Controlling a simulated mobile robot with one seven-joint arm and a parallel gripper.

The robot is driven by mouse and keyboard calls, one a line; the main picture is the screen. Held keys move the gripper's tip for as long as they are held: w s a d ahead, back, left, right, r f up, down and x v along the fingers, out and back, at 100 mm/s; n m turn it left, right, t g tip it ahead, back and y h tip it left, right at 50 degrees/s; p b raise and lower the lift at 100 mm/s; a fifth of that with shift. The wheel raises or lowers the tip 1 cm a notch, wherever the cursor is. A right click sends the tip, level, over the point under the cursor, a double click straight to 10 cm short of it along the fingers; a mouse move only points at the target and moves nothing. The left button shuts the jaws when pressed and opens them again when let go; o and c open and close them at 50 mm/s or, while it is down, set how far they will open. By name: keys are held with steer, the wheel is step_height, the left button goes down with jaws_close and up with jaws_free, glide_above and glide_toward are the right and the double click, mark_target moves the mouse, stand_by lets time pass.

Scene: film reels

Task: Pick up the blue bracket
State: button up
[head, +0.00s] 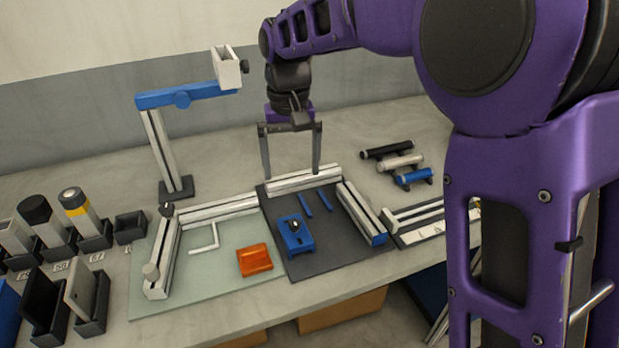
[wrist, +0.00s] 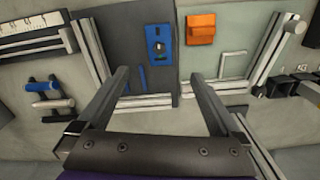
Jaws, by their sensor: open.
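The blue bracket (head: 295,235) lies on the dark mat (head: 335,263) in the middle of the table. It has a black round part on its top. In the wrist view the blue bracket (wrist: 159,45) shows at the top, beyond my fingertips. My gripper (head: 291,170) is open and empty. It hangs above the back of the mat, behind the bracket and apart from it. In the wrist view its two fingers (wrist: 164,80) are spread wide, with nothing between them.
An orange block (head: 254,260) sits left of the bracket on a pale green mat (head: 205,291). Aluminium rails (head: 304,180) edge the mats. A post with a blue arm (head: 187,95) stands at the back left.

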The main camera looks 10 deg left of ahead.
mark_target(294, 221)
steer(key=f, duration=0.6)
steer(key=f+b, duration=0.1)
steer(key=f, duration=1.1)
steer(key=shift+w+a+b, duration=0.1)
steer(key=shift+w+b, duration=0.25)
steer(key=shift+r, duration=0.1)
steer(key=shift+c, duration=0.2)
steer(key=shift+r, duration=0.1)
jaws_close()
